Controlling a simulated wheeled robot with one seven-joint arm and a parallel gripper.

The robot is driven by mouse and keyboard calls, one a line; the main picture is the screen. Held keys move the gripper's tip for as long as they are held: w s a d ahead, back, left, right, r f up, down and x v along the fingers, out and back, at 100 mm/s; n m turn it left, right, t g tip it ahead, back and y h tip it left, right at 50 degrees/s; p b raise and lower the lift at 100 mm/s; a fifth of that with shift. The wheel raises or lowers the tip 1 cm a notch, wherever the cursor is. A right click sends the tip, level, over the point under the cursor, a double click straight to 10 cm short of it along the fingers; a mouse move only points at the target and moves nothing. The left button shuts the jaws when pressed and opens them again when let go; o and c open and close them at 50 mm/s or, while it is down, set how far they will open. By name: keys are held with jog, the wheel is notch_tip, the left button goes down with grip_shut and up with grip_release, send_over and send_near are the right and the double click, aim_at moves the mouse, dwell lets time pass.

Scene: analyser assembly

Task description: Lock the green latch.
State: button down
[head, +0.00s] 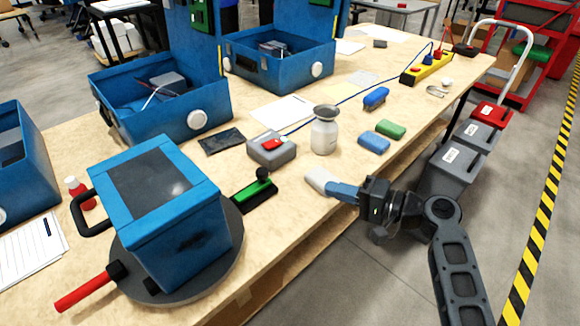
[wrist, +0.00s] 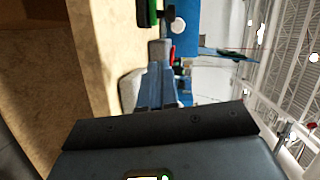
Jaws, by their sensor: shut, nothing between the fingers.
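The green latch (head: 254,200) lies on a black plate on the bench, to the right of the blue analyser box (head: 165,215). Its black knob (head: 263,174) stands upright at the far end. The latch appears to show at the top edge of the wrist view (wrist: 147,12), partly cut off. My gripper (head: 334,188) has blue fingers, which are shut and empty. It hovers near the bench's front edge, to the right of the latch and apart from it. A pale block (head: 318,180) is close by the fingertips; whether they touch cannot be told.
The blue box sits on a round dark base with a red handle (head: 84,292). A grey box with a red button (head: 271,149), a grey-white jar (head: 324,130) and blue and green blocks (head: 390,129) stand beyond my gripper. Bare bench lies between latch and gripper.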

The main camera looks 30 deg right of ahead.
aim_at(259, 176)
jog(key=shift+w+d+r+t+y, duration=0.2)
jog(key=shift+w+d+r, duration=0.15)
jog(key=shift+r, duration=0.2)
jog(key=shift+w+d+r+t+y, duration=0.1)
jog(key=shift+w+d+r+y, duration=0.15)
jog(key=shift+r, duration=0.25)
jog(key=shift+w, duration=0.1)
jog(key=p+x, duration=0.1)
jog(key=x, duration=0.8)
jog(key=shift+w+a+f, duration=0.1)
jog(key=shift+w+a, duration=0.1)
jog(key=shift+w+a+f+p, duration=0.15)
jog(key=shift+a+p, duration=0.1)
jog(key=shift+a, duration=0.35)
jog(key=shift+w+a+p, duration=0.2)
jog(key=shift+a, duration=0.4)
jog(key=shift+w+a+f, duration=0.15)
jog(key=shift+a+f, duration=0.05)
jog(key=shift+a, duration=0.65)
jog(key=shift+s+a, duration=0.25)
jog(key=shift+a, duration=0.6)
jog(key=shift+s+a, duration=0.25)
jog(key=shift+a, duration=0.55)
